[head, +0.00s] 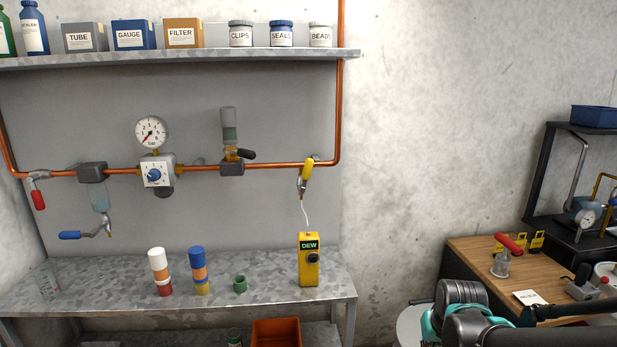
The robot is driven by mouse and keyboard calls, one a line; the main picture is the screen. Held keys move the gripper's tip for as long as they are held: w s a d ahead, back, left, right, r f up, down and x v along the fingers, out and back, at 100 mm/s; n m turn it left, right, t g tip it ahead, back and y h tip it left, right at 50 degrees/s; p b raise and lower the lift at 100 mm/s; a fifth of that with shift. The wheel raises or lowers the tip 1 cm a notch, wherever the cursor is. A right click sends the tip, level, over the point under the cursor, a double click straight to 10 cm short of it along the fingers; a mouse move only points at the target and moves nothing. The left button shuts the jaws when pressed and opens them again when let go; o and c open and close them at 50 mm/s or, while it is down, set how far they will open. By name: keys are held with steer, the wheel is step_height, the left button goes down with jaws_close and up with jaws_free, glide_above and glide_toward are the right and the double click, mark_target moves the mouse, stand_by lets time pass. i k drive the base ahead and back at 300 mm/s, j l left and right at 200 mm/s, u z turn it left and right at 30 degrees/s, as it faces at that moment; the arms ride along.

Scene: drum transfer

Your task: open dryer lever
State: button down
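A copper pipe (200,166) runs along the grey back panel. A grey and green canister (229,125) stands upright on a dark block (231,169) in the pipe, with a short black lever (246,155) pointing right at its base. It looks like the dryer, but no label on it can be read. A yellow lever (307,170) hangs steeply down at the pipe's right end, above a yellow DEW meter (309,267). A red lever (38,199) hangs down at the left end. A blue lever (70,235) lies nearly level below the left bowl. My gripper is not seen.
Parts of my arm show at the lower right. A metal bench (120,297) holds two striped stacks (160,271) (199,270) and a green ring (240,284). A shelf (180,56) with boxes and jars hangs above. A wooden table (480,262) with equipment stands at right.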

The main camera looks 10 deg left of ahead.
mark_target(247, 153)
steer(key=u, duration=1.6)
